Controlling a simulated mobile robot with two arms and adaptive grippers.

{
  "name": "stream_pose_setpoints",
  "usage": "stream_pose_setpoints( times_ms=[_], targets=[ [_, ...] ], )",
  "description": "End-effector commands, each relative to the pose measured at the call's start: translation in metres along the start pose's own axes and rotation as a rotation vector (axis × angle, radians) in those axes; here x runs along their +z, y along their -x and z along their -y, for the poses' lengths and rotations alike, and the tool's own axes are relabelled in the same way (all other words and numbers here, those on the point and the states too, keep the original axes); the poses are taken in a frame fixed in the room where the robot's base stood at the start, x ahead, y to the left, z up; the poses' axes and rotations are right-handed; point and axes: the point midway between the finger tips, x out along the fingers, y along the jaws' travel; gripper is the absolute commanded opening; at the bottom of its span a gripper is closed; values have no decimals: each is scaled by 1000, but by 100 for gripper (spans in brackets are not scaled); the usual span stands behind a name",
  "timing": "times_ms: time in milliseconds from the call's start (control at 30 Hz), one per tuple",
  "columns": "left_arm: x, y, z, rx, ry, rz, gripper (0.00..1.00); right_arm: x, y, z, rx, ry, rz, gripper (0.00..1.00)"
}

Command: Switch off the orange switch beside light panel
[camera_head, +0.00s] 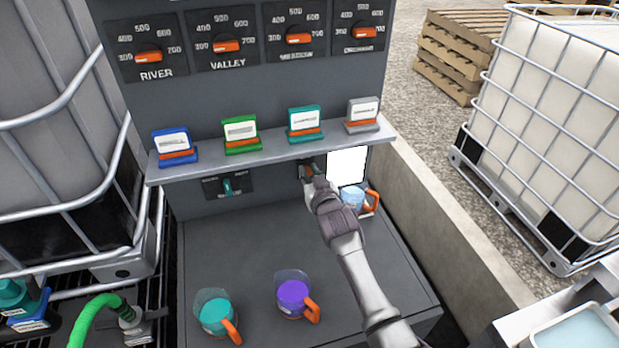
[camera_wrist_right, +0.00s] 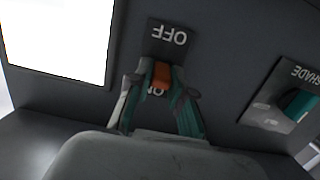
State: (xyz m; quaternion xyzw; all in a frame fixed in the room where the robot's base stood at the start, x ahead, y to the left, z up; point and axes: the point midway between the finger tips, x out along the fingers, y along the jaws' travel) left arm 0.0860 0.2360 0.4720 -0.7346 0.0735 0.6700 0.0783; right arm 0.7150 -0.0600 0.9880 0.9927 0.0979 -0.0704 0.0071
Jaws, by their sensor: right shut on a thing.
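The orange switch (camera_wrist_right: 161,78) shows in the right wrist view on a dark plate, with the word OFF above it, upside down, and the word ON partly hidden below it. The fingers of my right gripper (camera_wrist_right: 160,70) are on either side of the switch and shut on it. In the head view my right gripper (camera_head: 307,172) is at the wall under the shelf, and the switch is mostly hidden by it. The light panel (camera_head: 347,165) is bright white, just right of the gripper; it is also bright in the wrist view (camera_wrist_right: 58,38). My left gripper is not in view.
A shelf (camera_head: 275,144) with several coloured boxes runs above my right gripper. A teal SHADE switch (camera_head: 228,187) is to the left. A blue cup (camera_head: 352,198) stands below the panel. Teal (camera_head: 215,315) and purple (camera_head: 294,295) cups stand on the counter (camera_head: 250,240).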

Motion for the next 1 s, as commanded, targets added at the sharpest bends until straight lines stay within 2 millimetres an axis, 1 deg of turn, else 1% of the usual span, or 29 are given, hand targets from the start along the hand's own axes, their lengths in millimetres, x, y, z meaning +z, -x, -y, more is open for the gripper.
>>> stream_pose_setpoints(
  times_ms=[167,200,333,367,633,767,867,1000],
  targets=[
    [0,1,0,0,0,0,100,0,0,0,0,0,3,0],
    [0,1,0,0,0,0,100,0,0,0,0,0,4,22],
    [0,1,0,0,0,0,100,0,0,0,0,0,4,44],
    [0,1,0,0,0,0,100,0,0,0,0,0,4,46],
    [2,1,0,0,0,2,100,0,0,0,0,0,4,46],
    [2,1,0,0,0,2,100,0,7,-1,1,0,3,46],
    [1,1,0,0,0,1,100,1,19,-1,1,0,3,46],
    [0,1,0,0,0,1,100,2,46,0,0,-1,5,46]
  ],
)
